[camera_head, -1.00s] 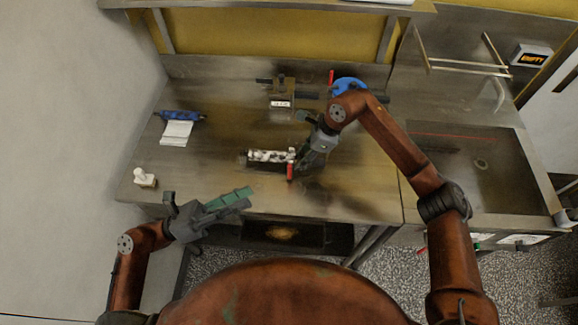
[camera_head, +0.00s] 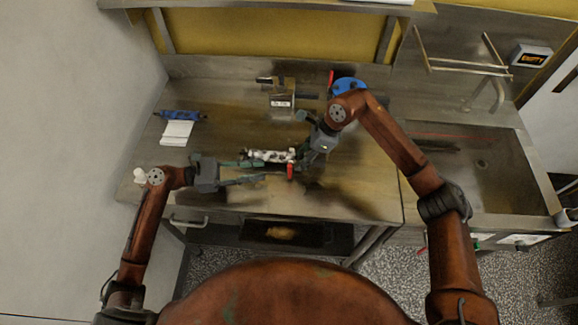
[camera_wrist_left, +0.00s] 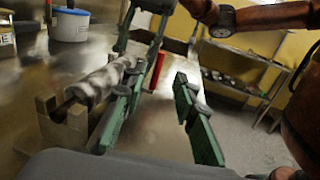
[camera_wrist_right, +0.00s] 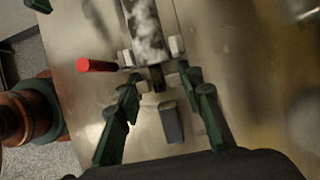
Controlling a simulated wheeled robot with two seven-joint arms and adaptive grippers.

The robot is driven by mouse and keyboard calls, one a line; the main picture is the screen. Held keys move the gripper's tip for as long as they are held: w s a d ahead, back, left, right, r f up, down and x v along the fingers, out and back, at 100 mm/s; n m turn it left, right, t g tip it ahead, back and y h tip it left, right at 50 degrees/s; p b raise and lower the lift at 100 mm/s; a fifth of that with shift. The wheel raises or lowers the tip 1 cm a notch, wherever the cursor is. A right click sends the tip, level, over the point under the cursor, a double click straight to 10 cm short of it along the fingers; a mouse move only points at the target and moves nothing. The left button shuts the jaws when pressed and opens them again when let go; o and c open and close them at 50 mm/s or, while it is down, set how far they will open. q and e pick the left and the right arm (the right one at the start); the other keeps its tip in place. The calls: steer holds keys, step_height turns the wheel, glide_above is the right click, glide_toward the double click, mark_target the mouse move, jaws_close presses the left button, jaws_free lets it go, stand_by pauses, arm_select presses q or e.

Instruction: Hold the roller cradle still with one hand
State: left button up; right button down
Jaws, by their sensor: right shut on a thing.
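The roller cradle (camera_head: 250,158) stands on the steel bench with a white-smeared roller (camera_head: 268,155) lying in it. A red handle (camera_head: 290,172) is at its right end. In the left wrist view, the cradle's near end block (camera_wrist_left: 65,125) and the roller (camera_wrist_left: 98,82) show left of my fingers. My right gripper (camera_head: 299,152) is shut on the cradle's right end, which lies between its fingers (camera_wrist_right: 160,82) in the right wrist view. My left gripper (camera_head: 258,171) is open and empty, low at the cradle's front left, one finger close alongside it; contact is unclear.
A sink (camera_head: 470,175) is at right. The bench's front middle is clear.

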mark_target(290, 167)
arm_select(q)
steer(key=d, duration=0.3)
steer(key=w+d, duration=0.1)
steer(key=d, duration=0.3)
steer(key=w+d, duration=0.1)
steer(key=d, duration=0.2)
steer(key=shift+d, duration=0.2)
steer(key=shift+c, duration=0.2)
jaws_close()
